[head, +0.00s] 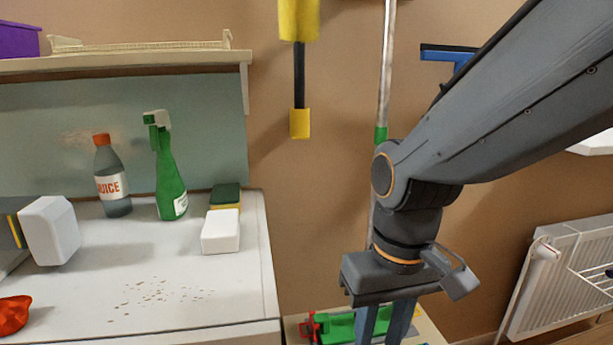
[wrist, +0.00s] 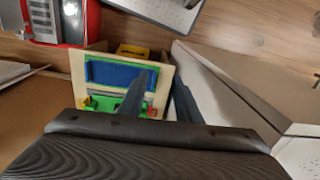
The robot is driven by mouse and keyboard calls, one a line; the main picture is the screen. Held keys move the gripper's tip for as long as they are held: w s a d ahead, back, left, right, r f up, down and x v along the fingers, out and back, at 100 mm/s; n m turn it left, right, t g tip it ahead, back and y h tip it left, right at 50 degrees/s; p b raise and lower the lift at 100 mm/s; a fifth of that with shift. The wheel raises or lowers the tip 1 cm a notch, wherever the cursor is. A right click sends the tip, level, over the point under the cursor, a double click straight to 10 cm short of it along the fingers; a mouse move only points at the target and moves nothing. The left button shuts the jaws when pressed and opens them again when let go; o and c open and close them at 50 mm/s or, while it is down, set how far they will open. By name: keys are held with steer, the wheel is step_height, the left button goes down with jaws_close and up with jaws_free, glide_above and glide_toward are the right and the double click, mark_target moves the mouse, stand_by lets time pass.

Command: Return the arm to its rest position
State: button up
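My gripper (head: 385,325) hangs from my dark grey arm at the lower right of the head view, fingers pointing down. The two fingers stand apart with a gap between them, and I see nothing held there. Their tips are cut off by the bottom edge of the head view. In the wrist view the gripper (wrist: 162,88) shows as two grey fingers over a pale box-shaped unit (wrist: 77,75) with blue and green things in it. The arm reaches in from the upper right and is bent at the wrist.
A white counter (head: 240,290) at left bears a juice bottle (head: 112,185), a green spray bottle (head: 172,180), a white block (head: 220,232), a sponge (head: 226,194) and crumbs. A shelf (head: 130,63) hangs above. A radiator (head: 570,270) is at right.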

steer(key=d+r+m+p, duration=0.2)
steer(key=d+r+p, duration=0.7)
steer(key=p, duration=0.8)
steer(key=shift+r+m+h, duration=0.3)
steer(key=shift+r+m, duration=0.1)
steer(key=shift+s, duration=0.1)
